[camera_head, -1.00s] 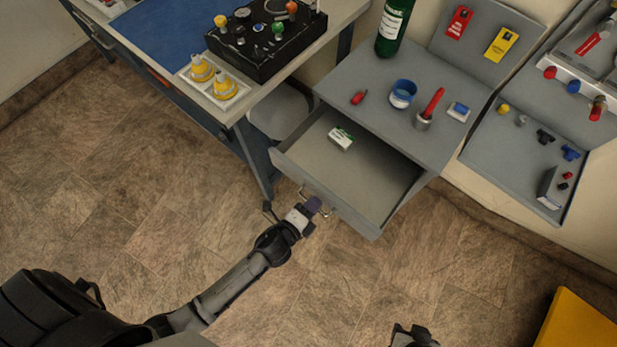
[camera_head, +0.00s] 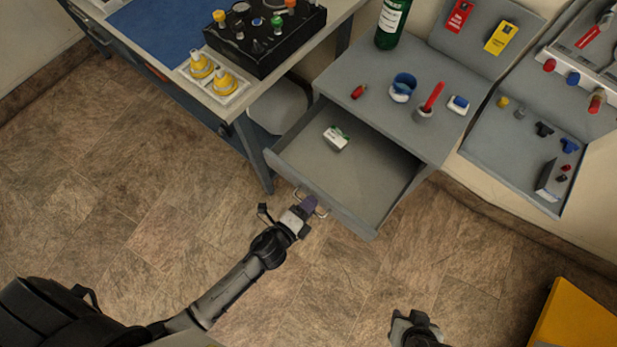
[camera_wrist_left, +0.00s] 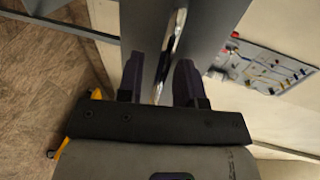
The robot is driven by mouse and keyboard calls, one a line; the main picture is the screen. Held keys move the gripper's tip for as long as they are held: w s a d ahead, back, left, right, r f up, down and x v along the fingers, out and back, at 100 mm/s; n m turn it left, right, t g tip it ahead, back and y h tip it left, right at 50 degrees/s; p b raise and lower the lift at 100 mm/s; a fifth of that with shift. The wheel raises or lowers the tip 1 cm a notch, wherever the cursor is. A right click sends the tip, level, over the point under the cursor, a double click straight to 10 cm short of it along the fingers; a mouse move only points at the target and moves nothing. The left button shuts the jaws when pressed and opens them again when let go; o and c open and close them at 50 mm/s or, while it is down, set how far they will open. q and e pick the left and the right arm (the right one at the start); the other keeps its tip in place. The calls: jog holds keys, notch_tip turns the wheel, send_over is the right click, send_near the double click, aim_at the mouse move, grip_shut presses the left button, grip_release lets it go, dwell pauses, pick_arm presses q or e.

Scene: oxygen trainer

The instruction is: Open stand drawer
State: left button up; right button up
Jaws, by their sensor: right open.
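The grey stand (camera_head: 375,90) has its drawer (camera_head: 362,185) pulled well out, and its inside shows. A small white and green box (camera_head: 336,138) lies in the drawer. My left gripper (camera_head: 309,204) is at the metal handle on the drawer front. In the left wrist view, the handle (camera_wrist_left: 171,50) runs between the two dark fingers (camera_wrist_left: 160,82), which stand apart with gaps beside the handle. My right gripper (camera_head: 415,322) is low in the head view, open and away from the stand; its fingertips are hard to make out.
A workbench (camera_head: 235,112) with a black control box (camera_head: 265,40) stands left of the stand, its leg close to the drawer. A stool (camera_head: 280,108) is between them. A green bottle (camera_head: 392,22) and small items stand on the stand's top. The floor in front is clear; a yellow object (camera_head: 575,318) is lower right.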

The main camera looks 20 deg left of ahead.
dwell(0.4)
pick_arm(q)
jog(key=p+v, duration=0.1)
jog(key=v, duration=1.2)
jog(key=shift+s, duration=0.35)
jog(key=shift+a+r, duration=0.1)
jog(key=shift+r, duration=0.05)
